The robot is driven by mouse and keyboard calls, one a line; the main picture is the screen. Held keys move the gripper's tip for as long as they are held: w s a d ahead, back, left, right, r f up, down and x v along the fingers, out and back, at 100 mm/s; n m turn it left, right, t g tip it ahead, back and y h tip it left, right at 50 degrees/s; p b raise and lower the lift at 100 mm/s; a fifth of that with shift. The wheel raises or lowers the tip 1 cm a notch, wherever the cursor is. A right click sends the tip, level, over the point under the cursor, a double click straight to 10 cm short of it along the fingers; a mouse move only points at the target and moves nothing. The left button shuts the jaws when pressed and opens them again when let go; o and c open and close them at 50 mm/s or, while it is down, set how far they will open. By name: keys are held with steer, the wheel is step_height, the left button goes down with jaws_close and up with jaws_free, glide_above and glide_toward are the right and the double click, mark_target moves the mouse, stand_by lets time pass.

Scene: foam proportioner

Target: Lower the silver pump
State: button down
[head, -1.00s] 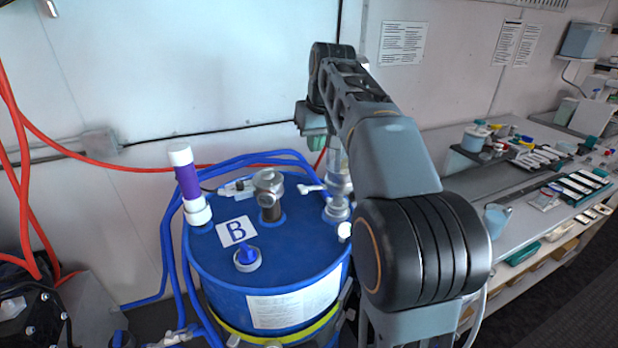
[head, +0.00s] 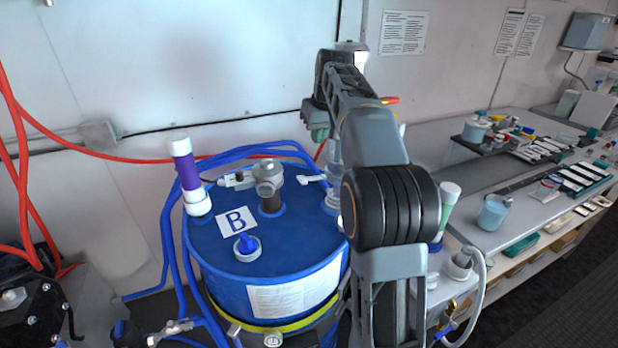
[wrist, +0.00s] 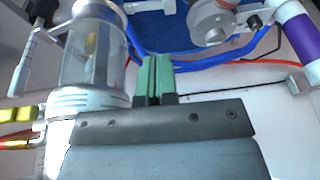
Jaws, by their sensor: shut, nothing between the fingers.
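The silver pump seems to be the upright clear-and-silver cylinder (head: 334,170) at the right rear of the blue drum B's lid (head: 300,228). It is partly hidden behind my arm. In the wrist view the clear cylinder with its ribbed silver collar (wrist: 92,60) fills the left side. My gripper (wrist: 154,62) has green finger pads pressed together, with nothing between them. They are beside the cylinder, to its right in that view, and look apart from it. In the head view my gripper (head: 318,133) is by the cylinder's top, mostly hidden by my arm.
A grey metal fitting (head: 268,178) and a purple-and-white tube (head: 186,168) stand on the lid. Blue hoses (head: 255,148) loop behind it. A second tube (head: 447,208) with a white cap stands to the right. A cluttered bench (head: 490,245) runs along the right.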

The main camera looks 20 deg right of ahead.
steer(key=x, duration=1.2)
steer(key=shift+s+a+f, duration=0.2)
steer(key=shift+s+f, duration=0.05)
steer(key=shift+s, duration=0.1)
steer(key=shift+a+f, duration=0.15)
steer(key=shift+f, duration=0.7)
step_height(320, 180, down, 10)
steer(key=b, duration=0.6)
steer(key=shift+f, duration=0.1)
steer(key=shift+s+f, duration=0.1)
